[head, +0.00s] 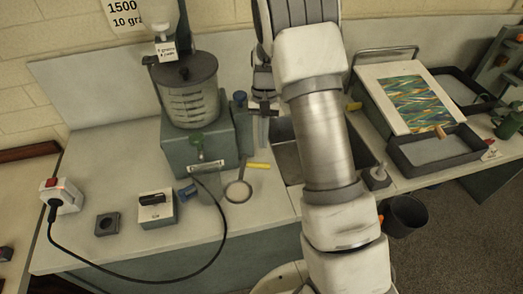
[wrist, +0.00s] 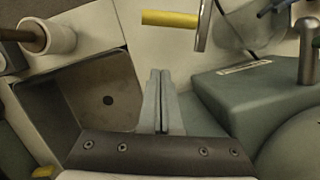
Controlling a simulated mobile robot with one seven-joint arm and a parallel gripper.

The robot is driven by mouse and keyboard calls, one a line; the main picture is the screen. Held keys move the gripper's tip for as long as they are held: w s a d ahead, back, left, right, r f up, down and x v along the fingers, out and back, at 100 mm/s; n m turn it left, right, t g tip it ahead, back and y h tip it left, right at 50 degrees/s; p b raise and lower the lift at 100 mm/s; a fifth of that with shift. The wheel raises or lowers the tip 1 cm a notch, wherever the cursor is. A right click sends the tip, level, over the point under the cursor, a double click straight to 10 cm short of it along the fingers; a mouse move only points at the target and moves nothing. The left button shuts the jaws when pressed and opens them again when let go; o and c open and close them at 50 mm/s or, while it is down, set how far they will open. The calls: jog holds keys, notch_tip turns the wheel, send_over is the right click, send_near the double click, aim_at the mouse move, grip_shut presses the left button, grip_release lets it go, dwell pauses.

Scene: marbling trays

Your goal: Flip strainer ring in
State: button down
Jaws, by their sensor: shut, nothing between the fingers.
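The strainer ring (head: 238,191) is a thin round hoop at the front of the bench, in front of the green-grey machine. In the head view it appears to lie on or close to the bench top. My gripper (head: 263,138) is behind the ring, between the machine and the sink. In the wrist view, my gripper (wrist: 160,73) has its two fingers together with nothing between them, apart from the bar.
The machine (head: 200,148) carries a clear vessel (head: 190,92). The sink (wrist: 100,92) lies beside my fingers. A yellow piece (wrist: 170,18) lies near the bar. A black cable (head: 140,281) loops off the bench front. A switch box (head: 156,209) stands left of the ring.

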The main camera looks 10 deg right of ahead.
jog(key=shift+s+a+f+p, duration=0.2)
jog(key=shift+s+a, duration=0.05)
jog(key=shift+s, duration=0.45)
jog(key=shift+s+a+f+p, duration=0.2)
jog(key=shift+s+a+p, duration=0.05)
jog(key=shift+s, duration=0.45)
jog(key=shift+s+a+f+p, duration=0.2)
jog(key=shift+s+a, duration=0.05)
jog(key=shift+s, duration=0.45)
